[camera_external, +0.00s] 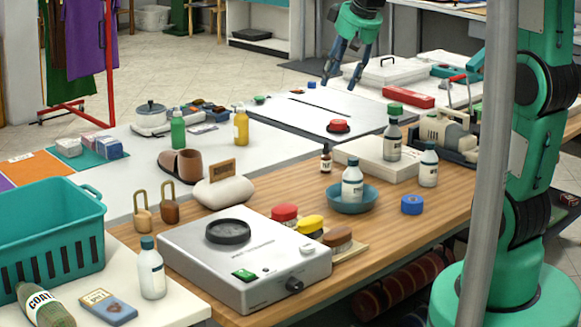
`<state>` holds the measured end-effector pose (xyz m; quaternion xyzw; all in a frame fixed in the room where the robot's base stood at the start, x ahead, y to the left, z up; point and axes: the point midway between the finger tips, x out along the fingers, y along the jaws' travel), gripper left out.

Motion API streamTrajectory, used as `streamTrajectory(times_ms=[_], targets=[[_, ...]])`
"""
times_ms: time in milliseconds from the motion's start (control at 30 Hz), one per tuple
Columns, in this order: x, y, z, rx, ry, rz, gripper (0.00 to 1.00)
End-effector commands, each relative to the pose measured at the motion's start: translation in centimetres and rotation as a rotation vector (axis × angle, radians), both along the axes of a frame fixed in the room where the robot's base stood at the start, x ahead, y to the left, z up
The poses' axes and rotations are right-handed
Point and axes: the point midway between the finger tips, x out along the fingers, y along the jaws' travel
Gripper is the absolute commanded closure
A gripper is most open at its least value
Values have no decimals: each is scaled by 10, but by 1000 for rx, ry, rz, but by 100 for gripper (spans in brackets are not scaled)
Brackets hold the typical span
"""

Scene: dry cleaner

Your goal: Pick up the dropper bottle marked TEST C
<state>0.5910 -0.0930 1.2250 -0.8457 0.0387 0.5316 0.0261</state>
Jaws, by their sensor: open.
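I cannot read TEST C on any bottle; the labels are too small. A small brown bottle with a dark cap and pale label (326,160) stands upright on the wooden counter. A white bottle (352,186) stands in a blue bowl (368,206). Other white bottles stand upright: a green-capped one (392,144) on a white box, a blue-capped one (428,170) on the counter, and another (152,276) at the front left. My gripper (339,84) is open and empty, high at the top centre, above the far white table, apart from all the bottles.
A grey device with a round black plate (200,258) fills the front counter, beside colored brushes (310,225). A blue tape roll (411,204) lies right of the bowl. A teal basket (45,225) stands at left. A grey pole (487,160) crosses the right side.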

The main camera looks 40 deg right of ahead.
Motion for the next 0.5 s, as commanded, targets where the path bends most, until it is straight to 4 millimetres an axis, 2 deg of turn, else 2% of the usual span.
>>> streamTrajectory(times_ms=[100, 500], targets=[[29, -18, -8, 2, 10, -14, 53], [116, -81, -48, 5, 24, -53, 53]])
